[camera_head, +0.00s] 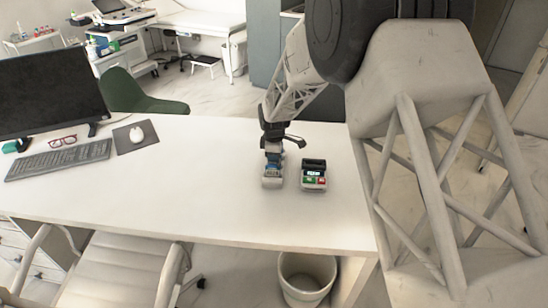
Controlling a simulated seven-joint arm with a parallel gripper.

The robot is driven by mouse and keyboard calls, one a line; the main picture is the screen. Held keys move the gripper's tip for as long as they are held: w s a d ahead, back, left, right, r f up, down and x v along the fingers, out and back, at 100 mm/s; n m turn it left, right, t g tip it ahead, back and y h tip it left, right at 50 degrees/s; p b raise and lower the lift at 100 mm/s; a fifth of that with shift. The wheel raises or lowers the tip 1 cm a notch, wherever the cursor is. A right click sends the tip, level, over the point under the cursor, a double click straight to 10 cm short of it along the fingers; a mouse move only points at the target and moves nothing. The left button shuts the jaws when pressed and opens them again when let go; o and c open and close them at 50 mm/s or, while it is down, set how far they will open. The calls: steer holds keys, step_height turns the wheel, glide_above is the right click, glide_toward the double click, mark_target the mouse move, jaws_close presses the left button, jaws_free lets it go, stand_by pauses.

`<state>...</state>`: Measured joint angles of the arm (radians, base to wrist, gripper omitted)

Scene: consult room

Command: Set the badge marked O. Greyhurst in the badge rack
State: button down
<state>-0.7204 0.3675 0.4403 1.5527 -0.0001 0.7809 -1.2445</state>
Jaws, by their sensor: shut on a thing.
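My gripper (274,146) points down over the right part of the white desk. It is shut on a small blue and pale piece (273,156), which looks like a badge; any name on it is too small to read. Right below and in front of it is a small grey holder (271,183) with pale and bluish parts, partly hidden by my gripper. I cannot tell whether the held piece touches it. Just to the right is a small dark and white stand (314,186) with green and red patches. I cannot tell for sure which of the two is the badge rack.
The white desk (215,200) is clear between these things and the mouse mat (135,144). A keyboard (58,160), red glasses (63,140) and a monitor (45,90) are at the left. A bin (306,280) stands below the front edge.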

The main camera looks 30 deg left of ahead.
steer(key=shift+f, duration=0.55)
stand_by(0.4)
steer(key=c, duration=0.8)
jaws_free()
steer(key=shift+o, duration=0.2)
steer(key=shift+r, duration=0.1)
steer(key=shift+r, duration=3.4)
